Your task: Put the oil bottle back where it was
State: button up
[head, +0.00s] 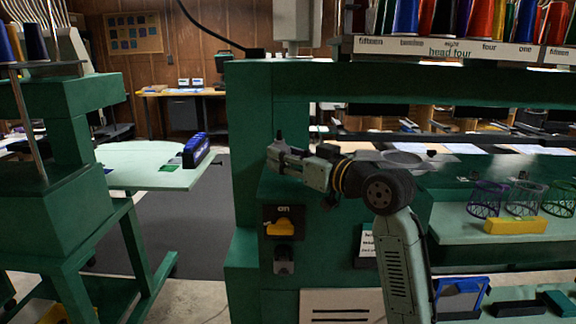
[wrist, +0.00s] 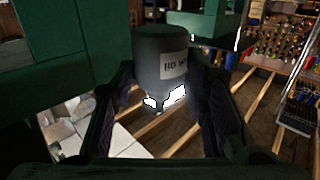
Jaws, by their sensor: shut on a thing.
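The oil bottle (wrist: 160,50) is a dark grey cylinder with a pale printed label, its lettering only partly legible. In the wrist view it sits between my two dark finger pads, held near the middle of the picture. My gripper (head: 276,154) is shut on it. In the head view my gripper is in front of the green machine post, above the box with the orange switch (head: 281,228). The bottle is small and hard to make out there. The spot where it stood before cannot be told from these frames.
The green machine post (head: 252,130) stands right beside my gripper. A rack of coloured thread cones (head: 455,18) is at upper right. A yellow block (head: 515,226) and wire baskets (head: 486,200) sit on a ledge at right. A pale green table (head: 150,165) stands left, across open floor.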

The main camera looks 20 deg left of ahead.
aim_at(288, 186)
jog(key=shift+f+p, duration=0.4)
jog(key=shift+f, duration=1.2)
jog(key=shift+f, duration=0.2)
jog(key=o, duration=1.2)
jog(key=shift+r, duration=0.1)
jog(key=shift+d, duration=0.15)
jog(key=b+v, duration=0.3)
jog(key=v, duration=0.9)
jog(key=shift+r, duration=0.1)
